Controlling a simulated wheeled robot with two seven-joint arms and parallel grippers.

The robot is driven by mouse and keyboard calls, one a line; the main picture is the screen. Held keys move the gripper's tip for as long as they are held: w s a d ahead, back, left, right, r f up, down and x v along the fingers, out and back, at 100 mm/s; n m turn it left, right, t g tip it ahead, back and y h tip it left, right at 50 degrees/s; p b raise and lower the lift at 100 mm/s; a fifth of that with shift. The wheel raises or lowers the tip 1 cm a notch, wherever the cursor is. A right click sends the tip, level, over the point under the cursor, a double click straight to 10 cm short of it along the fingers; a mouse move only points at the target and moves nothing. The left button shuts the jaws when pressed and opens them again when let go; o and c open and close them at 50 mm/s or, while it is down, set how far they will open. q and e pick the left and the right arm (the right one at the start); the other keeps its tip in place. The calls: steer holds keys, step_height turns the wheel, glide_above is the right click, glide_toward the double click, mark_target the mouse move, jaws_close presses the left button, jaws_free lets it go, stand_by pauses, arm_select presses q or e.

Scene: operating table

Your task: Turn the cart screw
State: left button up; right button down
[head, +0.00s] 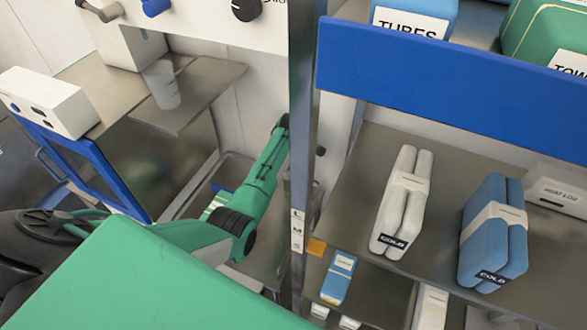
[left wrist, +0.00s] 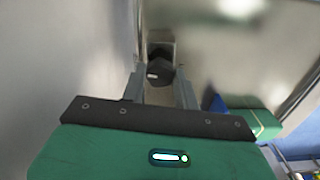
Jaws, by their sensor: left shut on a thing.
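The screw (left wrist: 158,72) shows in the left wrist view as a dark knob-like piece at the upper middle, on a metal post or bracket. My left gripper (left wrist: 158,80) has one finger on each side of it and is shut on it. In the head view my green left arm reaches up to the tall metal post (head: 301,120). Its fingertips are hidden there, and the screw cannot be made out between them. A small dark knob (head: 320,151) sticks out just right of the post. My right gripper is in neither view.
Right of the post, a shelf (head: 350,190) holds a white pack (head: 405,200) and a blue pack (head: 490,232). A blue panel (head: 450,80) runs above it. Left of the post are a metal side shelf (head: 205,90), a cup (head: 162,85) and a white box (head: 45,100).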

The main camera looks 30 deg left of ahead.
arm_select(q)
steer(key=shift+w+d+r+n, duration=0.1)
steer(key=shift+w+r+n, duration=0.1)
steer(key=shift+n, duration=0.5)
steer(key=o, duration=1)
steer(key=shift+d+f, duration=0.1)
steer(key=shift+f, duration=0.05)
